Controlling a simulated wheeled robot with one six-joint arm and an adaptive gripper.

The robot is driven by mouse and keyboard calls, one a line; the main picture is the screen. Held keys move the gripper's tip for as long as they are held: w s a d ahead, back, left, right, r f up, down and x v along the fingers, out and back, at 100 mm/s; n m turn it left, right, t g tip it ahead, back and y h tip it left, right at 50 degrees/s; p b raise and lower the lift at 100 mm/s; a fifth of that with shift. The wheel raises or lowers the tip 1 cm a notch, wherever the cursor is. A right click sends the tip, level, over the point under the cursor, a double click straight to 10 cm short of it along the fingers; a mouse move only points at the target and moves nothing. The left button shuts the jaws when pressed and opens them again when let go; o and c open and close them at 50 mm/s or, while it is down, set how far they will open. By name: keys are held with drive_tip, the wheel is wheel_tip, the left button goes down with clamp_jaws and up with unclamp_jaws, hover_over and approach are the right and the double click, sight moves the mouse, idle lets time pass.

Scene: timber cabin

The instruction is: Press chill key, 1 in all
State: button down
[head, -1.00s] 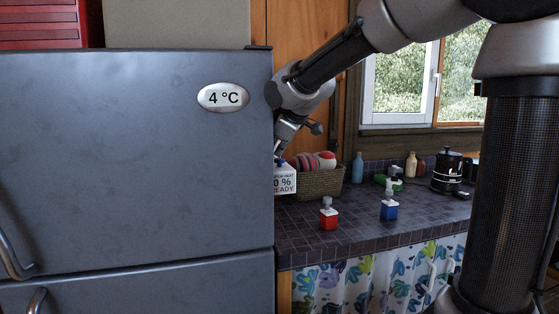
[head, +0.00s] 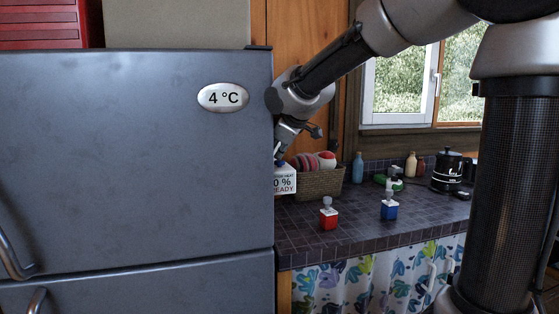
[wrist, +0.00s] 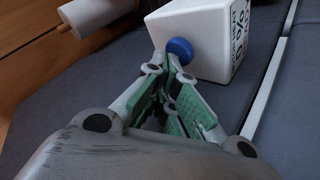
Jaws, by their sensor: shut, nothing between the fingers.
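A white box (head: 286,181) with black lettering, "0 %" and "READY" legible, is at the right edge of the fridge in the head view. Its left part is hidden behind the fridge. A blue round button (wrist: 179,50) stands out from the white box (wrist: 207,33) in the wrist view. In the head view my gripper (head: 281,155) points down just above the box.
The grey fridge (head: 130,160) with a "4 °C" plate (head: 223,97) fills the left. A black pot (head: 447,172) stands further right.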

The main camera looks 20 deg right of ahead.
idle(0.5)
drive_tip(key=shift+r, duration=0.9)
drive_tip(key=shift+r, duration=2.5)
drive_tip(key=m+g+h, duration=0.1)
drive_tip(key=m+g, duration=0.2)
drive_tip(key=m, duration=0.1)
approach(287, 171)
drive_tip(key=x, duration=0.5)
drive_tip(key=shift+w, duration=0.1)
drive_tip(key=s+d+f+m, duration=0.2)
drive_tip(key=s+d, duration=0.2)
drive_tip(key=s, duration=0.5)
drive_tip(key=s+d+f+m+g, duration=0.1)
drive_tip(key=s+d+f+m, duration=0.2)
drive_tip(key=s, duration=0.6)
drive_tip(key=s+d+f+m+h, duration=0.1)
drive_tip(key=s+d+f+m, duration=0.1)
drive_tip(key=s+d, duration=0.4)
drive_tip(key=s+f, duration=0.1)
drive_tip(key=s, duration=0.2)
drive_tip(key=shift+d+g, duration=0.3)
drive_tip(key=shift+g, duration=0.1)
